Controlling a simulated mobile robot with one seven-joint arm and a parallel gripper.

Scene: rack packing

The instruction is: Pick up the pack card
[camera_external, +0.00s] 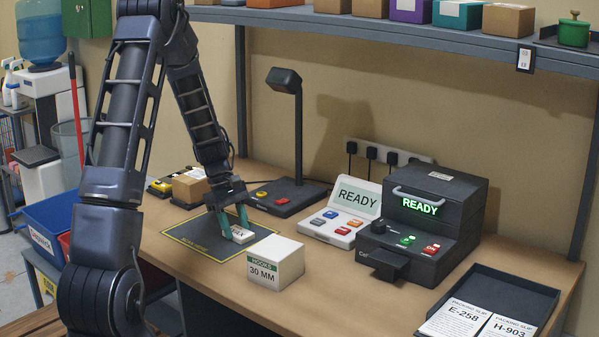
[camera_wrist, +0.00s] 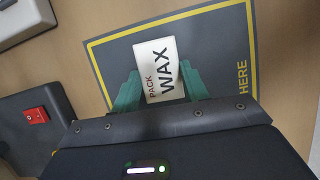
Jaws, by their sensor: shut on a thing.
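The pack card (camera_wrist: 160,70) is a small white card printed "PACK WAX". In the external view the card (camera_external: 238,235) is at the front right part of the dark mat (camera_external: 188,236) with a yellow border. My gripper (camera_external: 232,226) reaches down over the mat, and its green fingers are on two sides of the card. In the wrist view my gripper (camera_wrist: 160,86) is shut on the card, one finger at each side edge. I cannot tell whether the card touches the mat.
A white box marked "HOOKS 30 MM" (camera_external: 275,264) stands just right of the mat. A brown box (camera_external: 190,186) is behind it. A black machine reading "READY" (camera_external: 430,215) and a tray with packing slips (camera_external: 520,290) are to the right. A lamp (camera_external: 298,140) stands behind.

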